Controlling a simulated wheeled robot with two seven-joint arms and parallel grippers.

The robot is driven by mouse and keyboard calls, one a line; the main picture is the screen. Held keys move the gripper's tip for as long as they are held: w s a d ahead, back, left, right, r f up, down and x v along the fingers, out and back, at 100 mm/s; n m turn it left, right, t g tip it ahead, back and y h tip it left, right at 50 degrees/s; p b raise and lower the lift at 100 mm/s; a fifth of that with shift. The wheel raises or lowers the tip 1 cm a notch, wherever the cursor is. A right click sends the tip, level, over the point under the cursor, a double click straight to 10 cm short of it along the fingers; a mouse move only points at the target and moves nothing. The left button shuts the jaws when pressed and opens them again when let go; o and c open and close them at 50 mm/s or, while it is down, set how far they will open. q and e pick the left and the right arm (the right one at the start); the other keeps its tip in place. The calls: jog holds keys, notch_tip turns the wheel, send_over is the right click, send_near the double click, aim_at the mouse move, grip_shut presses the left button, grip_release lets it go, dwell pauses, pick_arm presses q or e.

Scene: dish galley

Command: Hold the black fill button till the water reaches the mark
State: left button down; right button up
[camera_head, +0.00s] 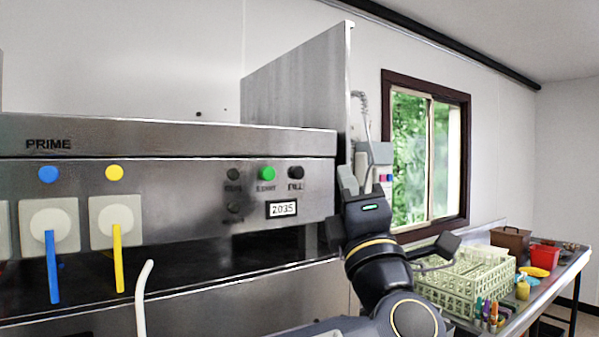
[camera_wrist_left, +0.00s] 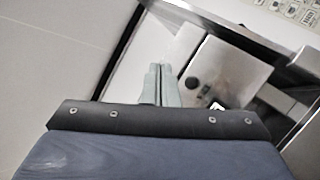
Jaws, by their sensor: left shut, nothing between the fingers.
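The black fill button (camera_head: 296,172) is at the right end of the steel control panel (camera_head: 200,185), above its "FILL" label. A black round knob, apparently this button, also shows in the left wrist view (camera_wrist_left: 192,83). My left gripper (camera_head: 348,180) is to the right of the button, near the panel's right end, with its grey fingers pointing up. In the left wrist view its fingers (camera_wrist_left: 160,82) are together and empty, to the left of the black knob and apart from it in the picture. No water or level mark is visible. My right gripper is not seen.
A green button (camera_head: 267,173) sits left of the fill button, above a small display (camera_head: 282,209). Blue (camera_head: 53,265) and yellow (camera_head: 117,258) levers hang further left. A tall steel side plate (camera_head: 300,85) stands behind. A pale green dish rack (camera_head: 465,280) is on the right counter.

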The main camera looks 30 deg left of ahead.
aim_at(298, 173)
pick_arm(q)
jog(key=shift+w+a, duration=0.55)
jog(key=shift+a, duration=0.8)
jog(key=shift+w+a, duration=0.6)
jog(key=shift+a, duration=0.75)
jog(key=shift+w+a, duration=0.55)
jog(key=shift+a, duration=0.8)
jog(key=shift+w+a, duration=0.1)
jog(key=shift+a, duration=0.2)
jog(key=shift+w+a, duration=0.1)
jog(key=shift+w+a+b, duration=0.15)
jog(key=shift+a+b, duration=0.2)
jog(key=shift+a, duration=0.1)
dwell(0.9)
